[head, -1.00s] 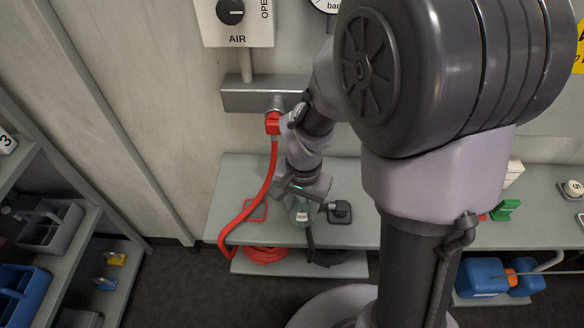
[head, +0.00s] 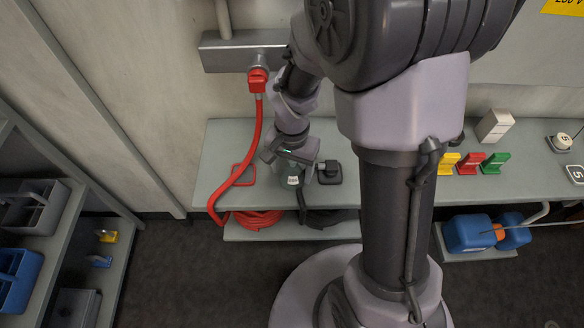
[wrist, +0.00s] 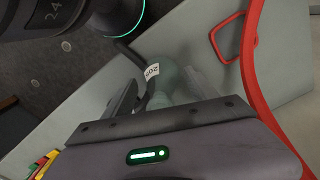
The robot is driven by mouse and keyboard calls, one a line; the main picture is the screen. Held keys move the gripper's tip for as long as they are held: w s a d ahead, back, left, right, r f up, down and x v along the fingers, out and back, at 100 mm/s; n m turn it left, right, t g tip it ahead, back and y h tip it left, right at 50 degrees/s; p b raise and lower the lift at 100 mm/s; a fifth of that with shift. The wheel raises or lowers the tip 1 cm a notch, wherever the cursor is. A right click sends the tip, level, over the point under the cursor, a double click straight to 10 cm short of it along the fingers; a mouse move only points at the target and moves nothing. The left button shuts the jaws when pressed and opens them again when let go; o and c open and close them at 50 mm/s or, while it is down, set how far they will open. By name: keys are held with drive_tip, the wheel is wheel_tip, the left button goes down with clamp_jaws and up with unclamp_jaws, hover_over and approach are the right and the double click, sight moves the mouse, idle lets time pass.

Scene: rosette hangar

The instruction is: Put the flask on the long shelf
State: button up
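A red hose (head: 253,150) runs from the wall outlet down just left of my gripper. The black fitting (head: 329,173) sits close on the right. Yellow, red and green tags (head: 472,163) and a white block (head: 495,126) stand farther right. A rack with bins (head: 30,205) is at left.

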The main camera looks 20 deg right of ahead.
wheel_tip(320, 180, up, 12)
drive_tip(key=p, duration=0.5)
drive_tip(key=shift+r, duration=0.15)
wheel_tip(320, 180, up, 6)
drive_tip(key=f+t, duration=0.1)
drive_tip(key=t, duration=0.1)
hover_over(291, 183)
drive_tip(key=s+a+r+n+t+y, duration=0.2)
drive_tip(key=s+a+r+n+t, duration=0.1)
drive_tip(key=s+r, duration=0.6)
drive_tip(key=shift+s+r+n+t, duration=0.3)
drive_tip(key=shift+s+n+t, duration=0.1)
drive_tip(key=shift+s, duration=0.45)
